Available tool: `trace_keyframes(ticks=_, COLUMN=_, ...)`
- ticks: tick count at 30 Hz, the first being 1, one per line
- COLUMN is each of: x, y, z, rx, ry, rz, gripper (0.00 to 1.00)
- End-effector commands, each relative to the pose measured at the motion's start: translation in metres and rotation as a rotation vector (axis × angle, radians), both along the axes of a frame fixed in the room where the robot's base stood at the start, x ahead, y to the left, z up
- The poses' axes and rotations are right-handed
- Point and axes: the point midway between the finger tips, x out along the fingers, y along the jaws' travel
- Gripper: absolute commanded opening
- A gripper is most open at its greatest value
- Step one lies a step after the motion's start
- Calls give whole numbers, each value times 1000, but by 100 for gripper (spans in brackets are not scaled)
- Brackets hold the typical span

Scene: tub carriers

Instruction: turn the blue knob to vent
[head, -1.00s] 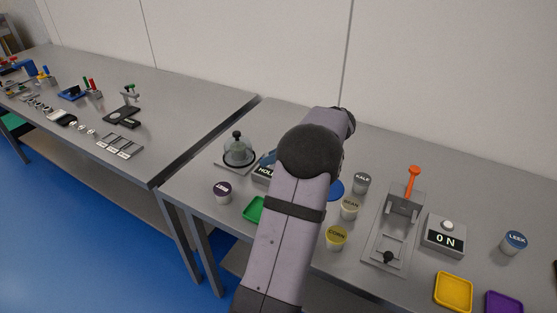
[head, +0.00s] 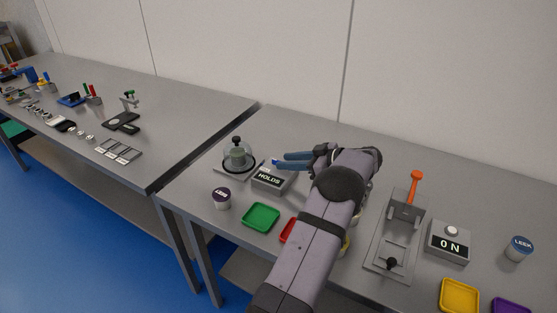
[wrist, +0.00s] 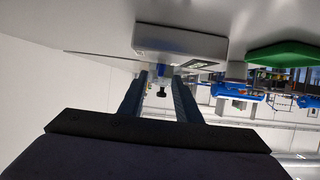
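The blue knob (head: 274,161) sits on the grey box reading "HOLDS" (head: 268,179). My gripper (head: 279,162) reaches in from the right, with its blue fingers pointing left at the knob. In the wrist view, which is upside down, the fingers (wrist: 158,77) stand apart, with the blue knob (wrist: 162,71) between or just beyond their tips. I cannot tell whether they touch it. The glass bell jar (head: 238,155) stands left of the box on a grey base, with a black top knob and a greenish thing inside. The box (wrist: 180,42) also shows in the wrist view.
Right of my arm are an orange-handled press (head: 414,185) and an "ON" box (head: 449,241). Behind my gripper the table is clear.

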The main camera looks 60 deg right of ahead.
Motion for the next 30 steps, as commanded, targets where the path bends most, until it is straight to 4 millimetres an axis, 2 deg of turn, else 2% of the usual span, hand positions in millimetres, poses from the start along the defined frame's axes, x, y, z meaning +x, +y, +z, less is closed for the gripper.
trace_keyframes(ticks=3, x=16, y=1, z=-4, rx=2, ry=0, rz=2, gripper=30)
trace_keyframes(ticks=9, x=34, y=0, z=-12, rx=0, ry=1, rz=1, gripper=30)
trace_keyframes(ticks=21, x=39, y=0, z=-16, rx=-1, ry=1, rz=-2, gripper=30)
trace_keyframes(ticks=22, x=39, y=0, z=-16, rx=-1, ry=1, rz=-2, gripper=26)
trace_keyframes(ticks=25, x=39, y=0, z=-16, rx=-1, ry=1, rz=-2, gripper=2)
trace_keyframes(ticks=30, x=39, y=0, z=-16, rx=-1, ry=1, rz=-2, gripper=0)
